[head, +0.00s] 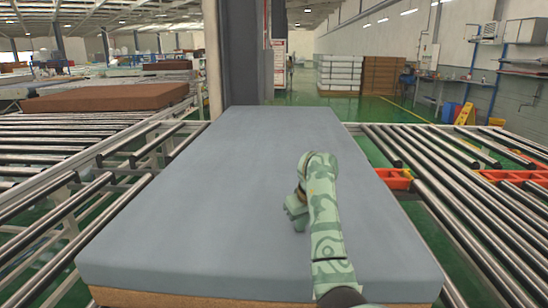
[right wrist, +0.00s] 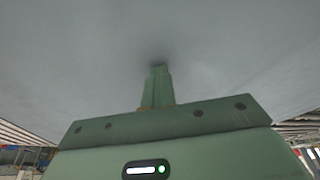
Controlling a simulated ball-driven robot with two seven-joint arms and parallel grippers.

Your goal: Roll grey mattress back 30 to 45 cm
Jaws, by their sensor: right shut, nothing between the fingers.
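The grey mattress (head: 215,180) lies flat and long in front of me in the head view, with a brown layer under its near edge. My right arm reaches over its right half. My right gripper (head: 297,222) is low at the mattress top, right of its middle. In the right wrist view the shut green fingers (right wrist: 158,72) point at the grey surface (right wrist: 80,60), and their tips meet or nearly meet it. Nothing shows between them. I cannot tell whether they press into it. My left gripper is not in view.
Roller conveyors run along the left (head: 60,205) and right (head: 450,190) of the mattress. Orange brackets (head: 398,178) sit by the right rollers. A grey column (head: 240,60) stands beyond the far end. A brown mattress (head: 105,97) lies at the back left.

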